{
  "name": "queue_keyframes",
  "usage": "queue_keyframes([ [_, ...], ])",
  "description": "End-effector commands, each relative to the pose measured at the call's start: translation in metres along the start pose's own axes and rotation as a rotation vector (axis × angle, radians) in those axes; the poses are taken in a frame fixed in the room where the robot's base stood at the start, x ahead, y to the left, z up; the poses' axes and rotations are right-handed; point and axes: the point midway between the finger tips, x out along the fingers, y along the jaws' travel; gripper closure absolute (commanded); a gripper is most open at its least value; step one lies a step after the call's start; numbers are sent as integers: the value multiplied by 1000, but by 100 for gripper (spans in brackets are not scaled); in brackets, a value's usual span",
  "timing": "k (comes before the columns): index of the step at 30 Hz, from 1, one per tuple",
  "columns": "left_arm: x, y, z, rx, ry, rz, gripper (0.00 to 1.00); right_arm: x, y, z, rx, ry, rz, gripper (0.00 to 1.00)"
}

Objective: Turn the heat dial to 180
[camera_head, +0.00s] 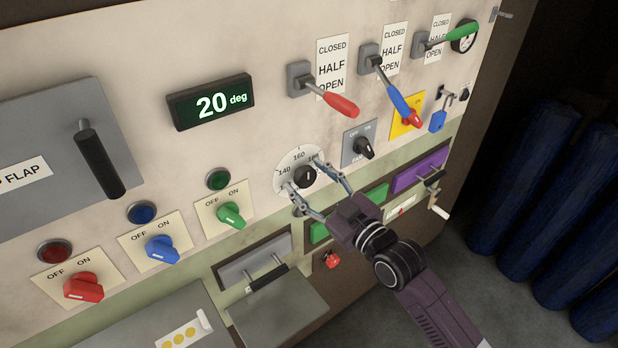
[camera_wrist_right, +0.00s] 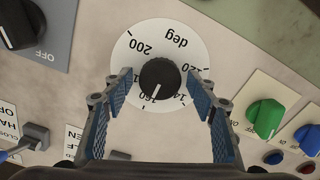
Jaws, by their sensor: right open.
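The heat dial is a black knob (camera_head: 306,175) on a round white scale plate (camera_head: 284,171) on the panel. In the right wrist view the knob (camera_wrist_right: 158,80) shows upside down, with 120, 140, 160 and 200 readable. A finger partly covers the mark between 160 and 200. The knob's white line points close to 160. My right gripper (camera_head: 304,176) is open, its fingertips on either side of the knob. In the wrist view the gripper (camera_wrist_right: 158,92) shows gaps between both fingers and the knob. My left gripper is not in view.
A display (camera_head: 211,102) above reads 20 deg. A black-knobbed switch (camera_head: 364,148) sits right of the dial, a green switch (camera_head: 231,215) left. A red-handled lever (camera_head: 341,104) hangs above the dial. Blue cylinders (camera_head: 525,175) stand at the right.

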Motion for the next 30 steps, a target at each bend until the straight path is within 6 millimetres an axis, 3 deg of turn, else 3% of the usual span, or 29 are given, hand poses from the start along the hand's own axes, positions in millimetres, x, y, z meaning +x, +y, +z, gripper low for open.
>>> queue_keyframes([
  [7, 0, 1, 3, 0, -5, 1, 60, 0, 0, 0, 0, 0, 0, 50],
  [18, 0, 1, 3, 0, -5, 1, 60, 0, 0, 0, 0, 0, 0, 89],
  [30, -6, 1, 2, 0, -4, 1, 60, 0, 0, -1, 85, -1, 1, 90],
])
